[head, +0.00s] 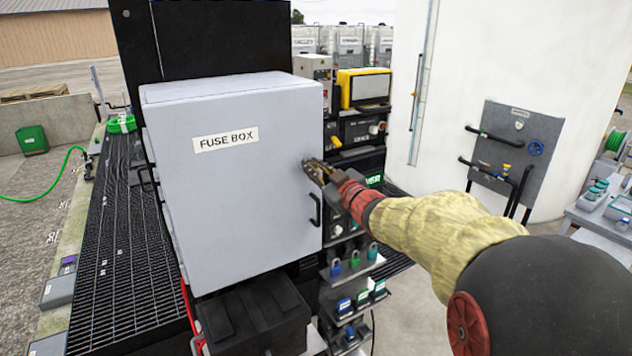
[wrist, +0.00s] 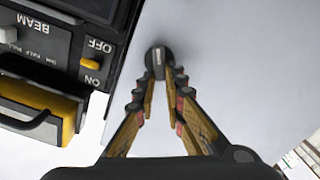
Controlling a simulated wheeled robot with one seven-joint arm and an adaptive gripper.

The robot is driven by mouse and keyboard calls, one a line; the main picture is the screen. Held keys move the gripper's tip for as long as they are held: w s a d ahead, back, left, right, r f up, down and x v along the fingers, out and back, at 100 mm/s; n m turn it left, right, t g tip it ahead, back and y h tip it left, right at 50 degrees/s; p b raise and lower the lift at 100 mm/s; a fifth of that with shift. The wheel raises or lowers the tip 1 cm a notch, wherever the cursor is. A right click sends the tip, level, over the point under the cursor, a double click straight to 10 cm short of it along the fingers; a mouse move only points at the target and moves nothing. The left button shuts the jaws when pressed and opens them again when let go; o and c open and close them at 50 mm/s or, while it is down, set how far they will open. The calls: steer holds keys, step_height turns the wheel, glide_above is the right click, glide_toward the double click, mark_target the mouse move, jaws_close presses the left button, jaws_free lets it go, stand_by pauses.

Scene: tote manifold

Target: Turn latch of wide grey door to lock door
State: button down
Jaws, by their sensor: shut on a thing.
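The wide grey door (head: 235,190) of the fuse box is shut and bears a "FUSE BOX" label (head: 226,140). It fills much of the wrist view (wrist: 235,65). The latch (wrist: 157,58) is a small dark round knob with a light line on its face, near the door's right edge in the head view. My gripper (head: 313,171) is at the latch, with its fingers closed around it in the wrist view (wrist: 162,80). In the head view the fingers mostly hide the latch. A black door handle (head: 315,209) is just below the gripper.
A black panel with a "BEAM" label and an orange OFF/ON switch (wrist: 91,64) is close beside the door. Shelves with coloured padlocks (head: 353,260) stand below right. A black case (head: 252,318) sits under the box.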

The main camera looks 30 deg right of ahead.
steer(key=shift+a+f+n+b, duration=0.2)
steer(key=shift+f+n+b, duration=0.1)
steer(key=shift+n+b, duration=1.85)
steer(key=shift+a+f+n+b, duration=0.15)
steer(key=shift+f+n+b, duration=0.15)
steer(key=shift+n+b, duration=1.85)
steer(key=shift+a+f+n+b, duration=0.2)
steer(key=shift+f+n+b, duration=0.1)
steer(key=shift+n+b, duration=1.85)
steer(key=c, duration=1.8)
jaws_free()
steer(key=shift+c, duration=0.2)
